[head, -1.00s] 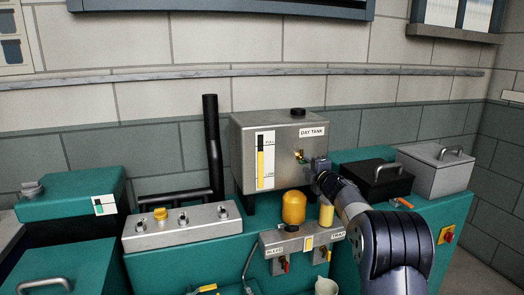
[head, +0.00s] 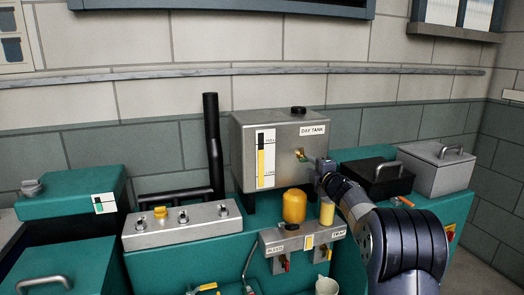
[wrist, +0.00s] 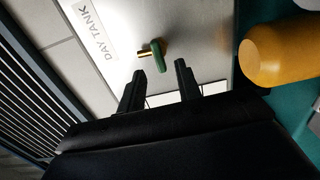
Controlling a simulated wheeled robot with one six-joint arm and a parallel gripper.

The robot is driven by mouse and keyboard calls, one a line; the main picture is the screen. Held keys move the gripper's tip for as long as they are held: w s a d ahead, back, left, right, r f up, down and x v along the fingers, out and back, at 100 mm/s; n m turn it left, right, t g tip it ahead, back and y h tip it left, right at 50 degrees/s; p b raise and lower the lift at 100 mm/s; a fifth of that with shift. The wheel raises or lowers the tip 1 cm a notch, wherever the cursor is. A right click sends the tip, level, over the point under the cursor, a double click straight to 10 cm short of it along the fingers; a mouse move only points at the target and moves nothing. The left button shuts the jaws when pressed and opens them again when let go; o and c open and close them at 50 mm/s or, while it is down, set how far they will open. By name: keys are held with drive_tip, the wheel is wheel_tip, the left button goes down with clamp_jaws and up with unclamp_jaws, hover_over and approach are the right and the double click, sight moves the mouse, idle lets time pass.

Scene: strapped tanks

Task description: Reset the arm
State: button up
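The grey day tank (head: 285,165) stands on the teal unit, with a level gauge and a DAY TANK label on its front. A small brass valve with a green handle (head: 302,156) sticks out of the front near its right side. My gripper (head: 316,161) is just right of this valve in the head view, small and partly hidden by my own wrist. In the wrist view my gripper (wrist: 158,86) shows two separated black fingers with nothing between them. The green-handled valve (wrist: 156,55) lies beyond the fingertips, apart from them.
A yellow-orange dome (head: 294,206) and a yellow cylinder (head: 327,213) stand below the valve on a block labelled BLEED and TRAP. A black box (head: 378,178) and a grey lidded box (head: 437,170) stand right of the tank. A black pipe (head: 212,145) rises left of it.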

sight(306, 160)
drive_tip(key=v, duration=0.7)
drive_tip(key=p+x, duration=0.1)
drive_tip(key=x, duration=0.9)
drive_tip(key=shift+w+a, duration=0.1)
drive_tip(key=shift+w+r+m+p, duration=0.2)
drive_tip(key=shift+m+p, duration=0.2)
drive_tip(key=shift+p, duration=0.2)
drive_tip(key=shift+m+p, duration=2.65)
drive_tip(key=shift+m, duration=1.65)
